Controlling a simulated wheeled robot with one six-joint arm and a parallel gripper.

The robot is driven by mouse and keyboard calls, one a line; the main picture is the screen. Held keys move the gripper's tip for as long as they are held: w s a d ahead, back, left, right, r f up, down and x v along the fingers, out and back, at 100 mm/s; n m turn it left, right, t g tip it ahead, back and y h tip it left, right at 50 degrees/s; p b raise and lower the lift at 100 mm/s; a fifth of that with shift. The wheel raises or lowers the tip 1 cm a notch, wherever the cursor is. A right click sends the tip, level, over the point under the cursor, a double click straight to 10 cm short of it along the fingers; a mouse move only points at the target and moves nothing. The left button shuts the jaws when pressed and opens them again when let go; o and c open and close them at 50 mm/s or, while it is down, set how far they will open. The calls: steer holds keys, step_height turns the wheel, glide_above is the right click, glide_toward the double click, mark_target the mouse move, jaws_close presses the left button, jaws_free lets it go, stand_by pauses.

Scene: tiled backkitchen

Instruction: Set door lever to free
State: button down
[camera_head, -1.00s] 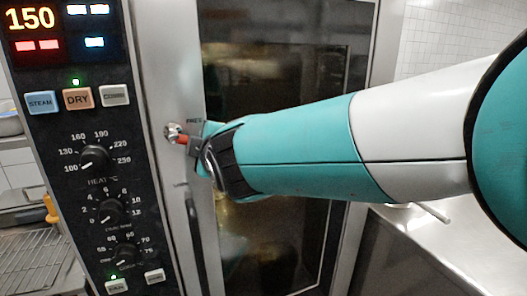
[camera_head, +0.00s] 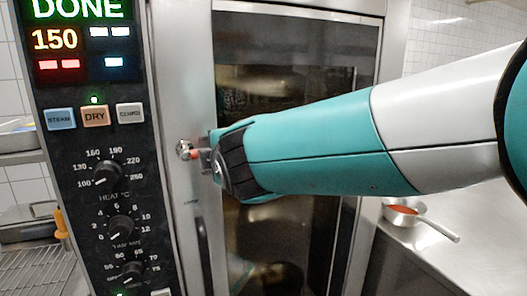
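The door lever (camera_head: 184,149) is a small metal knob with a short red arm, mounted on the steel door frame beside the glass oven door (camera_head: 290,90). Its red arm points right, roughly level and slightly down. My gripper (camera_head: 205,157) is at the right end of the red arm, touching it or very close. The fingertips are small and partly hidden by the wrist, so I cannot tell whether they are closed on the arm. A tiny dark label (camera_head: 190,202) below the lever is too small to read.
The oven control panel (camera_head: 112,190) stands left of the lever, with dials, buttons and a display reading DONE and 150. A dark vertical door handle (camera_head: 203,255) is below the lever. A pan of red food (camera_head: 400,215) sits on the right steel counter (camera_head: 400,270).

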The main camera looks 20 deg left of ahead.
steer(key=shift+r, duration=0.15)
steer(key=c, duration=1)
jaws_free()
steer(key=shift+a, duration=0.1)
steer(key=shift+s, duration=0.1)
steer(key=shift+f, duration=0.2)
